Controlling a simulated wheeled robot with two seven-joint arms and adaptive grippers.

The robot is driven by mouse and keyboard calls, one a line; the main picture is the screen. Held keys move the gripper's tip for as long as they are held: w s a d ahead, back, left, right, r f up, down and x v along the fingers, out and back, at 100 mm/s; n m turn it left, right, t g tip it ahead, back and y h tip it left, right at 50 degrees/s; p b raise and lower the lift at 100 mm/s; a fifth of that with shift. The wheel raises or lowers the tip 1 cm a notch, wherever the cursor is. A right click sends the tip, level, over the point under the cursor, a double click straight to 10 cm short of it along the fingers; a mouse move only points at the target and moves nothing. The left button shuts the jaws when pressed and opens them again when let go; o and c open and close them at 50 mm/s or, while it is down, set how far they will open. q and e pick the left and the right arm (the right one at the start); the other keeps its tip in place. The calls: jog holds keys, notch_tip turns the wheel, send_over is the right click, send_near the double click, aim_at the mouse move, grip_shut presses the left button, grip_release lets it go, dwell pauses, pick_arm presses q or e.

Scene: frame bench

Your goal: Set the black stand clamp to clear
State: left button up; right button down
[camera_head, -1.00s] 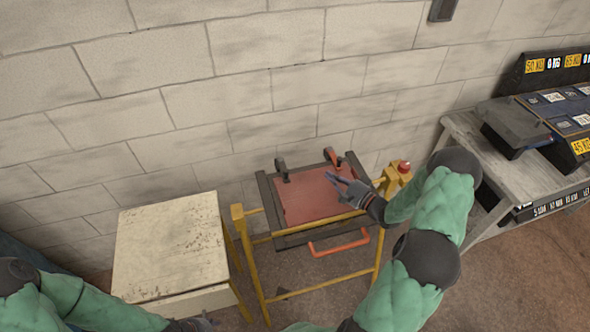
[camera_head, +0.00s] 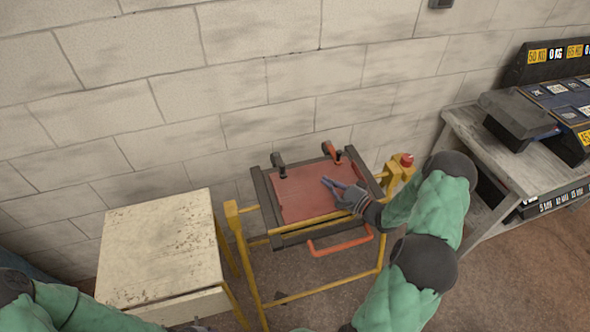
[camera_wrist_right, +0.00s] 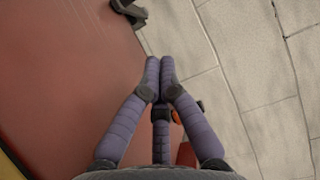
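The black clamp (camera_head: 279,164) stands at the back left edge of a red panel (camera_head: 300,192) in a dark frame on a yellow stand. It also shows at the top of the right wrist view (camera_wrist_right: 130,10). An orange clamp (camera_head: 331,151) with a black knob stands at the back right edge. My right gripper (camera_head: 327,182) is over the right part of the panel, apart from the black clamp. Its purple fingers (camera_wrist_right: 160,62) meet at the tips with nothing visible between them. My left gripper (camera_head: 196,328) is barely visible at the bottom edge; its fingers cannot be made out.
An orange handle (camera_head: 340,246) is at the stand's front, and a red button (camera_head: 406,160) is at its right. A worn pale table (camera_head: 160,245) is to the left. A bench with weighing equipment (camera_head: 545,110) is to the right. A block wall (camera_head: 250,70) rises close behind.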

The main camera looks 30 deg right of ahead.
jog(key=shift+w, duration=0.1)
jog(key=b+x, duration=0.1)
jog(key=x, duration=0.8)
jog(key=shift+w+a, duration=0.1)
jog(key=shift+a, duration=0.05)
jog(key=w+a, duration=0.2)
jog(key=shift+a+b, duration=0.35)
jog(key=shift+b, duration=0.05)
jog(key=shift+w+a, duration=0.25)
jog(key=shift+a, duration=0.2)
